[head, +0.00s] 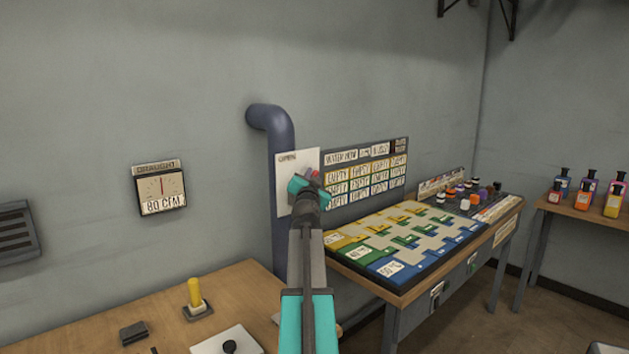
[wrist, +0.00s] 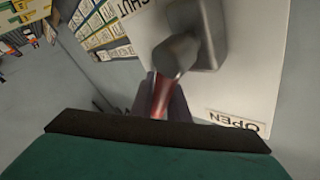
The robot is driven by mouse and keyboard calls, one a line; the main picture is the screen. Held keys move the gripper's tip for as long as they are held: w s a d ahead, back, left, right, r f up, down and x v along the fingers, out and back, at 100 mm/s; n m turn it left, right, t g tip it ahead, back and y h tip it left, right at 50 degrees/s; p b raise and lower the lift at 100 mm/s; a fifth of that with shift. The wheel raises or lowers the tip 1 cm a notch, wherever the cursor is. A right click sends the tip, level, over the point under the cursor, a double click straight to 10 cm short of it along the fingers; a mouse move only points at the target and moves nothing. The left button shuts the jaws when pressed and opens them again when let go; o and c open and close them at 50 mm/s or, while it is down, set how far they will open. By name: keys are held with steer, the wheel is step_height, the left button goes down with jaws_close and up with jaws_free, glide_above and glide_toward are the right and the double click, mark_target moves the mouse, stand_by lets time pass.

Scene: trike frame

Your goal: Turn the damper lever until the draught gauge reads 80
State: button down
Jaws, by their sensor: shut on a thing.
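The draught gauge (head: 161,186) hangs on the wall at left in the head view. Its needle points straight up, and the plate under the dial reads "80 CFM". The damper's white plate (head: 284,187) is on the blue-grey pipe, with OPEN at its top left. It also shows in the wrist view (wrist: 262,60), with OPEN and SHUT labels. The damper lever (wrist: 161,98) has a red grip and a grey hub; its grip end is between my jaws. My gripper (head: 312,190) is at the plate, shut on the lever, and hides most of it in the head view.
A wooden bench (head: 245,286) with a yellow-handled part (head: 194,292) stands below the gauge. Right of the pipe (head: 280,150) is a table with a coloured board (head: 405,238) and a label panel (head: 366,170) behind it. Several bottles stand on a far-right table.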

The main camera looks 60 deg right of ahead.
steer(key=shift+s+d, duration=0.1)
steer(key=shift+s, duration=0.1)
steer(key=c, duration=1.9)
jaws_free()
steer(key=shift+o, duration=0.9)
steer(key=shift+s, duration=0.2)
steer(key=shift+w, duration=0.2)
steer(key=shift+a, duration=0.25)
steer(key=b+v, duration=0.1)
steer(key=v, duration=1.2)
steer(key=shift+s+a+b, duration=0.2)
steer(key=shift+b, duration=0.2)
